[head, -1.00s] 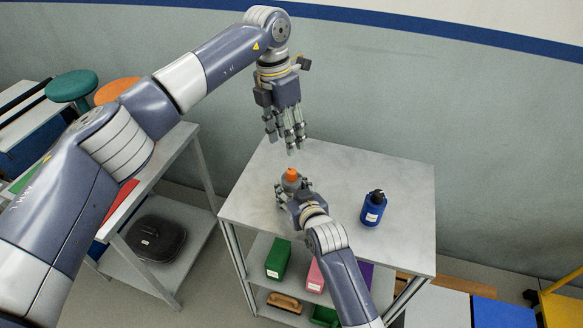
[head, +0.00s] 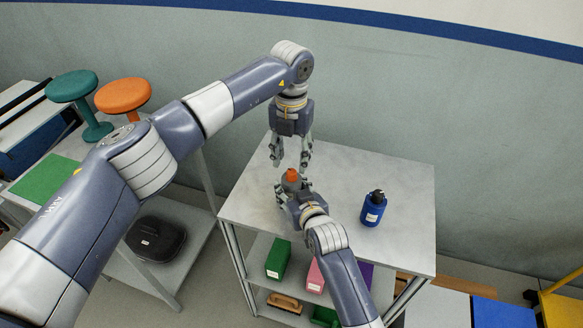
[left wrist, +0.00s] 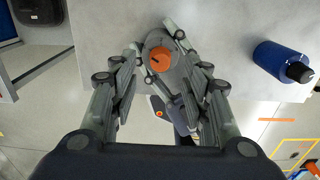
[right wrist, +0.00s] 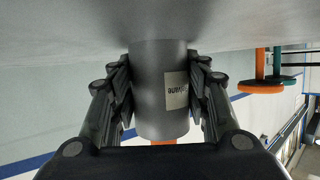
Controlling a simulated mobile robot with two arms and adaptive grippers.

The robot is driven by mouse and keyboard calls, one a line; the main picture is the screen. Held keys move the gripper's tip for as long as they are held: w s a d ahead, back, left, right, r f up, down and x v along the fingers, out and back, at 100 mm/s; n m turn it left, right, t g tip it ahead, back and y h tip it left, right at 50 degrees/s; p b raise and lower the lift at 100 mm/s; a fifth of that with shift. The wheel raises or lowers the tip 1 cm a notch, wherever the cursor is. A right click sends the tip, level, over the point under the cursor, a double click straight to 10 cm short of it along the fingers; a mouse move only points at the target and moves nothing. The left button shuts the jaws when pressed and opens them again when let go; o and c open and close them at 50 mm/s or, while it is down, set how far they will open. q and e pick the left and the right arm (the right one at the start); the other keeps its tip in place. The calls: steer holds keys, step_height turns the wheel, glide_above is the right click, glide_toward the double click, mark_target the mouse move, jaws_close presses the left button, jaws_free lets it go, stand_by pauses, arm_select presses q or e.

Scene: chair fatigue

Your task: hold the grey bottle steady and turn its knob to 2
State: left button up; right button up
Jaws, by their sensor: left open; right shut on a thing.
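The grey bottle (right wrist: 160,90) stands on the table (head: 345,170). It has an orange knob (head: 291,175) on top. In the left wrist view the orange knob (left wrist: 161,59) shows a dark pointer mark; no numbers can be read. My right gripper (head: 290,190) is shut on the bottle's body from the front, with fingers on both sides in the right wrist view (right wrist: 160,85). My left gripper (head: 290,165) points down above the knob, its fingers open and spread to either side, apart from the knob.
A blue bottle (head: 373,208) with a black top stands on the table to the right. Boxes, including a green one (head: 278,259), sit on the shelf below. Stools (head: 123,96) and another table are at the left. The table's back right is clear.

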mark_target(292, 171)
arm_select(q)
steer(key=shift+f, duration=2.3)
steer(key=shift+c, duration=0.3)
jaws_close()
